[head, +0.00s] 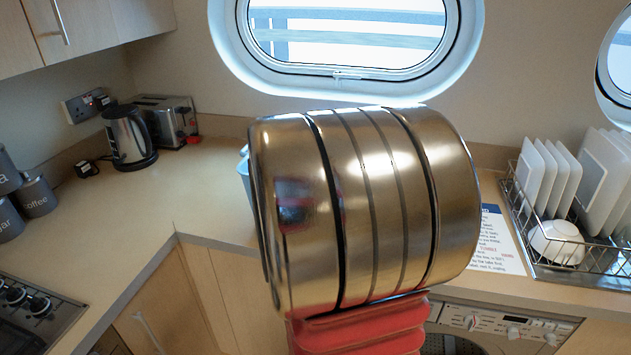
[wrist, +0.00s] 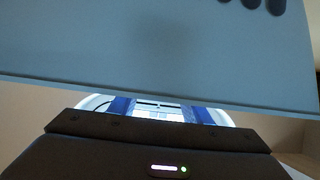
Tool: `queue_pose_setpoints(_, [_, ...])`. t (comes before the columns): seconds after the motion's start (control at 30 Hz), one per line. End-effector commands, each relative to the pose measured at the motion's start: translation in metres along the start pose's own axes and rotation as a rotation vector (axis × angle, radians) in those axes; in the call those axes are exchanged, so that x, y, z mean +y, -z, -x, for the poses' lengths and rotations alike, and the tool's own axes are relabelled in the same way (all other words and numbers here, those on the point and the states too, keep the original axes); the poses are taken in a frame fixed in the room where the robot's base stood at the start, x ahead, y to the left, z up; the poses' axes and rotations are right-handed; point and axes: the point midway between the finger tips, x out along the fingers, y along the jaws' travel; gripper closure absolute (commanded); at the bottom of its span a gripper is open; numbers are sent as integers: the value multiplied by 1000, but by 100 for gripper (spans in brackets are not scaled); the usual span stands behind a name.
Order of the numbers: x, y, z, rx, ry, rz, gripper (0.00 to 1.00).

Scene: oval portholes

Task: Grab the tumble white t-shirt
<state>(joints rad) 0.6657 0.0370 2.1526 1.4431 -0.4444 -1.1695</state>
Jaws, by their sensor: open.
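I see no white t-shirt in either view. In the head view a large brassy metal cylinder with dark bands and a red ribbed part below it, which look like my own arm, fills the middle and hides what is behind. I cannot make out my gripper's fingers in either view. The wrist view shows a blue-grey panel across the top and a dark body with small lights at the bottom. The washing machine (head: 512,326) is partly visible at the lower right, and its door is mostly cut off, so I cannot tell what is inside.
The corner counter (head: 150,210) holds a kettle (head: 128,137), a toaster (head: 168,121) and dark canisters (head: 35,196) at left. A dish rack (head: 609,267) with white plates and a bowl (head: 556,242) stands at right. A printed sheet (head: 497,246) lies beside it. The left counter's middle is clear.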

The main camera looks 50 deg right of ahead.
Motion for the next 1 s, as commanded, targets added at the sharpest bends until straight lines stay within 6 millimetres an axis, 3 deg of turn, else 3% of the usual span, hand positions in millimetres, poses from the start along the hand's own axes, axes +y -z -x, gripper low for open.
queue_pose_setpoints(0.5, [8, -3, -46, -1, 1, 2, 57])
queue_pose_setpoints(1.0, [7, -3, -50, 0, 6, 3, 57])
